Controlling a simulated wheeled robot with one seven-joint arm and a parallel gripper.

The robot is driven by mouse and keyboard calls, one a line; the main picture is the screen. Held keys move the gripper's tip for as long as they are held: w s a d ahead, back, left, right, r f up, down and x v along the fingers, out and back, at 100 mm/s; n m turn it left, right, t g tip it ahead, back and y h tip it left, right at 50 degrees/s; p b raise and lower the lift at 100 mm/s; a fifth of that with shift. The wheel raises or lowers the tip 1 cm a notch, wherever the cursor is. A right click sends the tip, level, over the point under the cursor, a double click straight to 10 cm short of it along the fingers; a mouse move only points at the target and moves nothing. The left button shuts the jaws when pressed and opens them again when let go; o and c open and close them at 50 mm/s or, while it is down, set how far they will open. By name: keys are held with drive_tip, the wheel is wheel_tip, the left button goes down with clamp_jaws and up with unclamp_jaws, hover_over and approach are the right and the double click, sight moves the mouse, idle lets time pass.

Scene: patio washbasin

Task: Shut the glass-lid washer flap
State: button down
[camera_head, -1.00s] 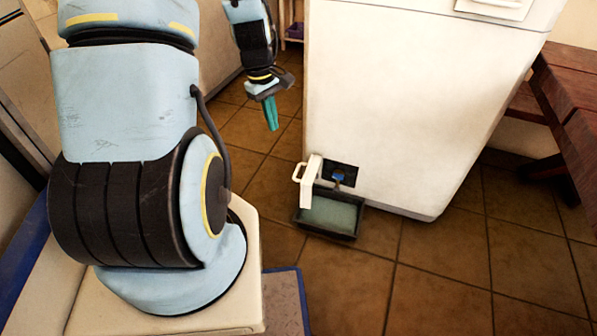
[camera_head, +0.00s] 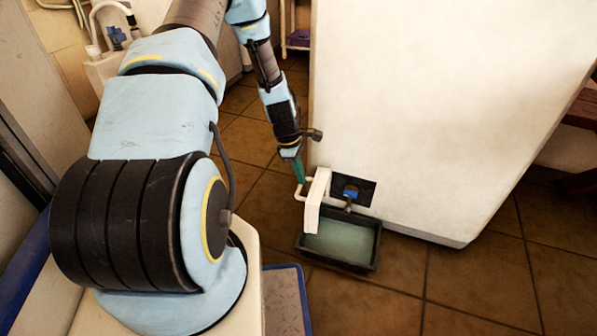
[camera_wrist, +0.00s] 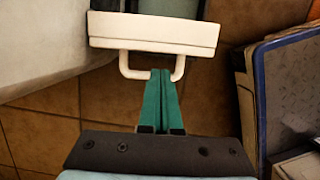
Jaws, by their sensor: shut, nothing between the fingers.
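The white washer flap (camera_head: 317,199) stands open, swung out from a dark square opening (camera_head: 360,190) low on the white washer (camera_head: 400,110). A white handle (camera_head: 301,190) sticks out from its outer face. In the wrist view the flap (camera_wrist: 153,33) is seen from above with its U-shaped handle (camera_wrist: 126,65). My gripper (camera_head: 300,180) is shut with nothing between its teal fingers. In the wrist view my gripper (camera_wrist: 161,74) has its fingertips at the handle's loop, between its two legs. I cannot tell whether they touch it.
A dark tray (camera_head: 372,258) with greyish-green contents stands on the brown tiles below the opening, under the flap. A blue tap (camera_head: 350,192) sits in the opening.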

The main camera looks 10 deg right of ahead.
sight(310, 199)
drive_tip(key=b+x, duration=0.1)
drive_tip(key=x, duration=0.4)
drive_tip(key=shift+s, duration=0.1)
idle(0.3)
drive_tip(key=shift+s+d+n, duration=0.2)
drive_tip(key=shift+s+n, duration=0.05)
drive_tip(key=shift+n, duration=0.15)
